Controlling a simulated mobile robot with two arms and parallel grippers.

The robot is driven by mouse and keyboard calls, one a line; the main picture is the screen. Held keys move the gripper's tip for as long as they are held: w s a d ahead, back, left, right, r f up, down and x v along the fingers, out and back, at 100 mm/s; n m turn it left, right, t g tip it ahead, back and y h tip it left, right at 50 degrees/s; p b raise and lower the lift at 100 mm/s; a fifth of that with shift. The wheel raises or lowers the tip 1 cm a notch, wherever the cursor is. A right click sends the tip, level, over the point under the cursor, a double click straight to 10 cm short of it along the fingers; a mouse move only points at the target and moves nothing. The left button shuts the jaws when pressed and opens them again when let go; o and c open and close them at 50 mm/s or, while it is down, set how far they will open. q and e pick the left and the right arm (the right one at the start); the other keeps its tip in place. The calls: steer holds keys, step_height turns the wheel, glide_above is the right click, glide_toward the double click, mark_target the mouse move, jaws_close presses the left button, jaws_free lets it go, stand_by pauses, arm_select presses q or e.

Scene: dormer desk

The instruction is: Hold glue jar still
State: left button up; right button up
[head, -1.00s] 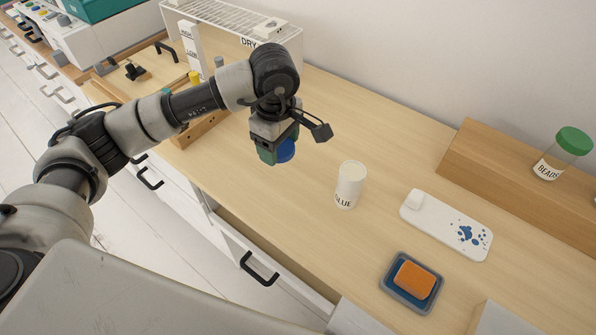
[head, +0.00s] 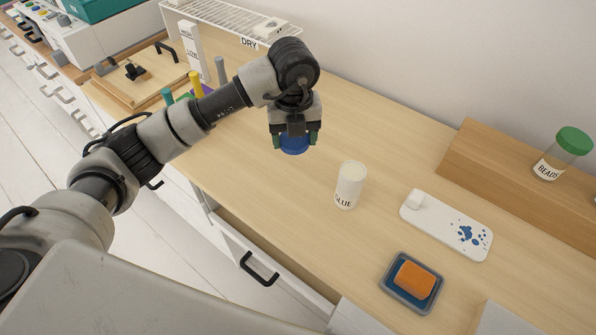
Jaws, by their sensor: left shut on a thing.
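The glue jar (head: 350,186) is a white cylinder labelled GLUE. It stands upright on the wooden desk near the middle of the head view. My left gripper (head: 295,138) is above the desk, up and to the left of the jar and apart from it. It points down and is shut on a round blue thing (head: 294,146), mostly hidden between the fingers. My right gripper does not show.
A white tray with blue spots (head: 470,235) lies right of the jar. An orange sponge (head: 414,278) sits in a grey-blue dish (head: 388,283). A green-lidded BEADS jar (head: 549,168) stands on a wooden ledge (head: 480,160). A white DRY rack (head: 215,18) is at the back.

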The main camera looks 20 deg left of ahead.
mark_target(298, 173)
arm_select(q)
steer(key=n, duration=0.4)
steer(key=shift+w+d+f, duration=0.1)
steer(key=shift+w+d, duration=0.1)
steer(key=n, duration=0.3)
steer(key=shift+w+d+n, duration=0.1)
steer(key=shift+w+n, duration=0.05)
steer(key=shift+n, duration=0.25)
steer(key=shift+f, duration=0.25)
steer(key=shift+n, duration=0.3)
step_height(298, 173, down, 10)
steer(key=shift+r, duration=0.15)
steer(key=shift+b, duration=0.3)
steer(key=o, duration=1)
